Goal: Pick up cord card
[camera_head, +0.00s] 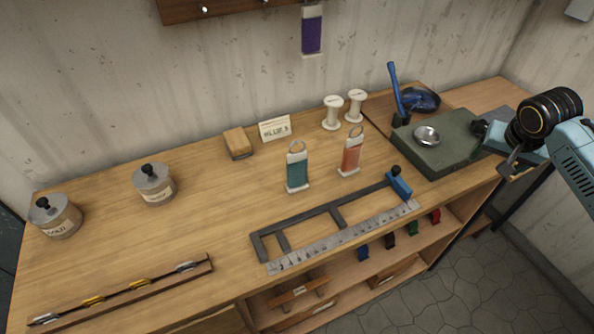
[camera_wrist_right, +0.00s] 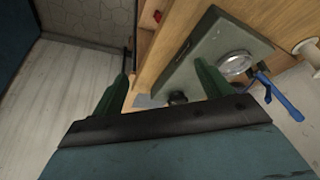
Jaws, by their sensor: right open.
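A teal cord card (camera_head: 297,170) with a ring on top stands on the workbench, right of its middle. An orange cord card (camera_head: 350,156) with a ring stands to its right. A purple cord card (camera_head: 312,32) hangs on the wall under the wooden rack. My right gripper (camera_head: 496,146) is at the right, near the right end of the dark green slab, well away from the cards. In the right wrist view its two fingers (camera_wrist_right: 164,86) are apart with nothing between them. My left gripper is not in view.
The green slab (camera_head: 440,158) bears a small metal dish (camera_head: 427,136). A grey frame with a ruler (camera_head: 345,238) lies in front of the cards. White spools (camera_head: 333,113), a label sign (camera_head: 275,128) and a wooden block (camera_head: 238,143) stand behind.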

